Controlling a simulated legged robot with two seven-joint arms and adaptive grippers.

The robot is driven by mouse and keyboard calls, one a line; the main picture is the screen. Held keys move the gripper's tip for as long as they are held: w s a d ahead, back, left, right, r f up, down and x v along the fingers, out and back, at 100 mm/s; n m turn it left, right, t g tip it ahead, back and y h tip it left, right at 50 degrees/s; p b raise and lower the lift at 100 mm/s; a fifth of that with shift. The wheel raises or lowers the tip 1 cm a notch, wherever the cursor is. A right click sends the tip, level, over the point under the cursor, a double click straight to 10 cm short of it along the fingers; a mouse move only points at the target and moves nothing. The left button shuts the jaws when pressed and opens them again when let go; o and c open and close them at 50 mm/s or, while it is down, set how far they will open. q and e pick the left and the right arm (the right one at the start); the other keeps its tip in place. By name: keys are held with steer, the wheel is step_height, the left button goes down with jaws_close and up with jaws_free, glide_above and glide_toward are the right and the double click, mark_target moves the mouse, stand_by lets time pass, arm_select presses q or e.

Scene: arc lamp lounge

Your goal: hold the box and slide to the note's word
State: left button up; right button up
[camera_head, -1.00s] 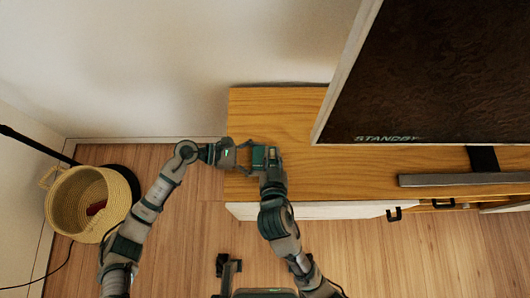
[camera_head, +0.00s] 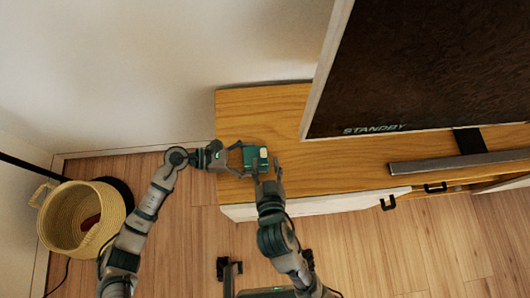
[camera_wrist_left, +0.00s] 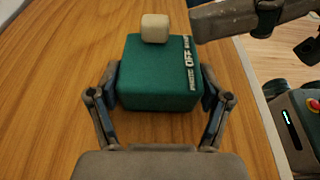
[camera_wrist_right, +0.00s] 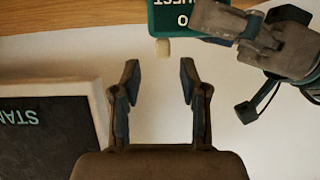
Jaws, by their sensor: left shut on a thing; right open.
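A green box (camera_head: 251,164) with a cream knob (camera_head: 263,152) sits above the wooden cabinet top near its left end. My left gripper (camera_head: 238,158) is shut on the box from the left. In the left wrist view the box (camera_wrist_left: 160,75) lies between both fingers, with the cream knob (camera_wrist_left: 155,28) at its far end and white lettering, OFF among it, along its right edge. My right gripper (camera_head: 269,179) is open and empty, just below the box. In the right wrist view the knob (camera_wrist_right: 163,48) is ahead of its fingers (camera_wrist_right: 158,78). The lettering there is partly cut off.
A dark screen (camera_head: 430,70) reading STANDBY in its lower left corner stands right of the box. A grey bar (camera_head: 450,162) lies before it on the cabinet top (camera_head: 340,177). A woven basket (camera_head: 75,215) stands on the floor at left.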

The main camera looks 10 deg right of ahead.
steer(key=v, duration=0.7)
steer(key=shift+s, duration=0.35)
steer(key=shift+r, duration=0.1)
arm_select(q)
steer(key=o, duration=1.4)
steer(key=shift+c, duration=0.2)
